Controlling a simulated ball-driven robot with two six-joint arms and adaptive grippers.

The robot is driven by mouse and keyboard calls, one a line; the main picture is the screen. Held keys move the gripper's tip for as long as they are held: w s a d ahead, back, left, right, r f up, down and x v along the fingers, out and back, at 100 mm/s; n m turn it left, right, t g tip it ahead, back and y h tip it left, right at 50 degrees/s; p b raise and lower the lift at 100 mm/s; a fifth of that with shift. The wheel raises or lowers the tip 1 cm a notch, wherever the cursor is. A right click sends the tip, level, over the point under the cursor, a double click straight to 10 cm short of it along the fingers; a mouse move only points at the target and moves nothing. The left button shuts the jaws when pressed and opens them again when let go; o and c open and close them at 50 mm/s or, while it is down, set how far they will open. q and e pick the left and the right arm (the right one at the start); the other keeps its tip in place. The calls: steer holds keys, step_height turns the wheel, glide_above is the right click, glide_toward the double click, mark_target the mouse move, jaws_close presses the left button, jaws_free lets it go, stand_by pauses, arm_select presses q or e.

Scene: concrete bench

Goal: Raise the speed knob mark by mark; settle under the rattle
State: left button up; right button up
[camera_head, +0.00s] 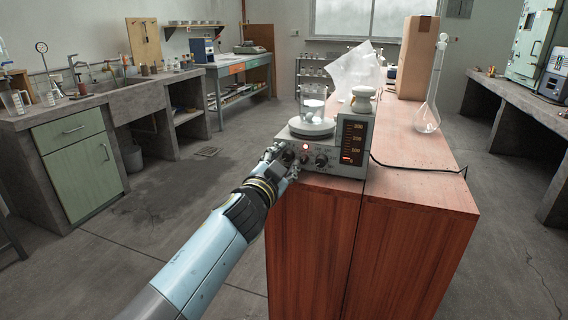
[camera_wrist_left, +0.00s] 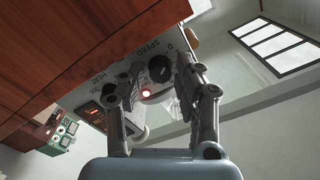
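The stirrer (camera_head: 346,169) is a pale grey box at the near left of the wooden cabinet top. A glass beaker (camera_head: 313,103) stands on its round white plate (camera_head: 311,128). Its display (camera_head: 354,141) has several lit marks and a short orange bar at the bottom. My left gripper (camera_head: 290,160) is at the front panel. In the left wrist view, the black speed knob (camera_wrist_left: 160,68) sits between its spread fingers, with visible gaps on both sides. A red lamp (camera_wrist_left: 146,93) glows beside it. The knob's setting is too small to read. My right gripper is out of view.
A black cable (camera_head: 420,167) runs right across the cabinet top (camera_head: 425,185). The front right of the top is clear.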

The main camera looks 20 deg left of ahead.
arm_select(q)
steer(key=shift+c, duration=0.4)
jaws_close()
steer(key=shift+m, duration=0.4)
steer(key=m, duration=0.3)
steer(key=shift+m, duration=0.4)
steer(key=m, duration=0.4)
steer(key=shift+m, duration=0.3)
steer(key=m, duration=0.8)
steer(key=shift+m, duration=0.6)
